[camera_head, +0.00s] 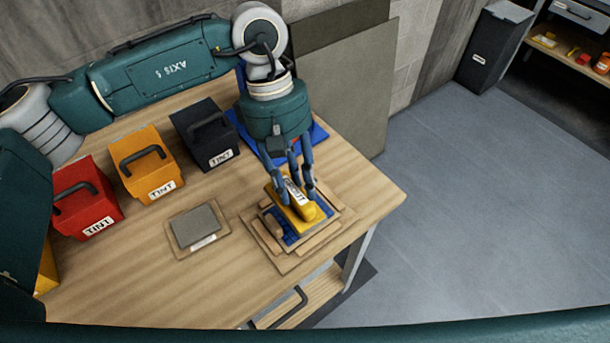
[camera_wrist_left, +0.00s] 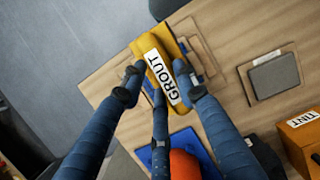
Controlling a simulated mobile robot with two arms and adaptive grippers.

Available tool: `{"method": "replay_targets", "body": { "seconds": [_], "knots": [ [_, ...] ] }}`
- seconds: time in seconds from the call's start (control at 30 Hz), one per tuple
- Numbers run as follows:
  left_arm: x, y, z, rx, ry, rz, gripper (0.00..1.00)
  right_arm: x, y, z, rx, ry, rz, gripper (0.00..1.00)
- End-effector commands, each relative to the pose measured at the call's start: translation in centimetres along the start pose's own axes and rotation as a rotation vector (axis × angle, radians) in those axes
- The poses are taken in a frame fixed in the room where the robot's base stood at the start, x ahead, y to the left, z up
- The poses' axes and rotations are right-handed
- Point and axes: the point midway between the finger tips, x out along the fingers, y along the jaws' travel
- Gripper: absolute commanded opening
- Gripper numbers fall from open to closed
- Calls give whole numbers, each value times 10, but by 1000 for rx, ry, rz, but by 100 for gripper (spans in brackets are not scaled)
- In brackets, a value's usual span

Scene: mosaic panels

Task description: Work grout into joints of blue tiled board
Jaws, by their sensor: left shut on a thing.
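My left gripper (camera_head: 291,188) reaches down from above and is shut on a yellow grout float (camera_head: 301,216) labelled GROUT. The float rests on or just above the blue tiled board (camera_head: 290,236); I cannot tell whether they touch. Blue tile shows around the float's edges, inside a wooden frame on the table. In the left wrist view the fingers (camera_wrist_left: 162,92) flank the float's white label (camera_wrist_left: 164,78), and the float hides most of the board. My right gripper is not in view.
A grey panel (camera_head: 195,226) on a wooden base lies left of the board. Red (camera_head: 86,198), orange (camera_head: 147,164) and black (camera_head: 205,135) TINT boxes line the back of the table. A blue mat (camera_head: 318,133) lies behind my gripper. The table's right edge is close to the board.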

Motion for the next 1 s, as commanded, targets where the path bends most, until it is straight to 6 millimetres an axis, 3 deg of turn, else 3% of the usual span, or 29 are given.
{"method": "replay_targets", "body": {
  "seconds": [0.23, 0.7, 1.0],
  "knots": [
    [8, 11, 3, -45, -4, 10, 9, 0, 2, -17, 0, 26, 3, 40],
    [54, 10, -11, -43, -4, 9, 9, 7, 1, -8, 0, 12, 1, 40],
    [57, 10, -12, -42, -3, 10, 9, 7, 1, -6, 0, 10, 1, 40]
  ]
}}
